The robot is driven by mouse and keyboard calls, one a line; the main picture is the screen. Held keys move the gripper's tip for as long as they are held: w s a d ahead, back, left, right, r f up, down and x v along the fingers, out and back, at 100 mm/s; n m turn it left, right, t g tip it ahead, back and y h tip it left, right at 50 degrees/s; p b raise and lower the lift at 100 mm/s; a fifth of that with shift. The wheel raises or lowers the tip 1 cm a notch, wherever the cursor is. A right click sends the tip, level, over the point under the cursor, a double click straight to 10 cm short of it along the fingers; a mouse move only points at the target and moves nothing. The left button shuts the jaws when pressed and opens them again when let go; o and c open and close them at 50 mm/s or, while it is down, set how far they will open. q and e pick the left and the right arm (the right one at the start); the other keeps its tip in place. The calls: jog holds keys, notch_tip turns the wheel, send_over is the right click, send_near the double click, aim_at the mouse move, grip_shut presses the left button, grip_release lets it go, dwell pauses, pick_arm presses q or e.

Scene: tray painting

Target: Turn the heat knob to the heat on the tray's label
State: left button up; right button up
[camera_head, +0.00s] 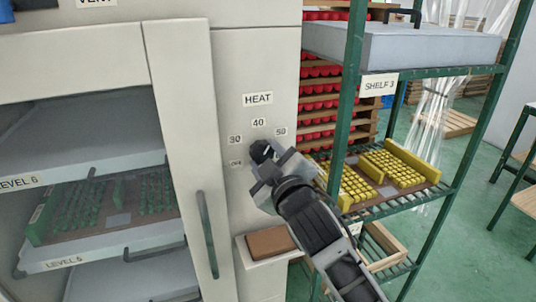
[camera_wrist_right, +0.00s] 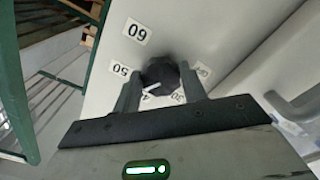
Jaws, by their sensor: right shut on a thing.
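The black heat knob (camera_head: 262,150) is on the pale panel under the HEAT label (camera_head: 257,99), with OFF, 30, 40 and 50 marks around it. My right gripper (camera_wrist_right: 160,85) is shut on the knob, one finger on each side. In the right wrist view the knob's white pointer line (camera_wrist_right: 152,88) points towards the 40 mark, slightly on its 50 side; the gripper partly covers 40 and 30. A 60 mark (camera_wrist_right: 135,32) also shows there. A tray with green parts (camera_head: 117,219) lies in the cabinet above LEVEL 5; its small label is unreadable. My left gripper is out of view.
The cabinet door edge with a dark handle (camera_head: 207,235) stands left of the knob. A green rack (camera_head: 348,125) marked SHELF 3 with yellow parts stands close on the right. A brown block (camera_head: 270,242) lies on a ledge below the panel.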

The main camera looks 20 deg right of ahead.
jog(key=m+p, duration=0.1)
jog(key=m, duration=0.4)
jog(key=shift+a+m, duration=0.1)
jog(key=shift+m, duration=0.2)
dwell(0.4)
jog(key=o, duration=1)
jog(key=shift+s+f, duration=0.1)
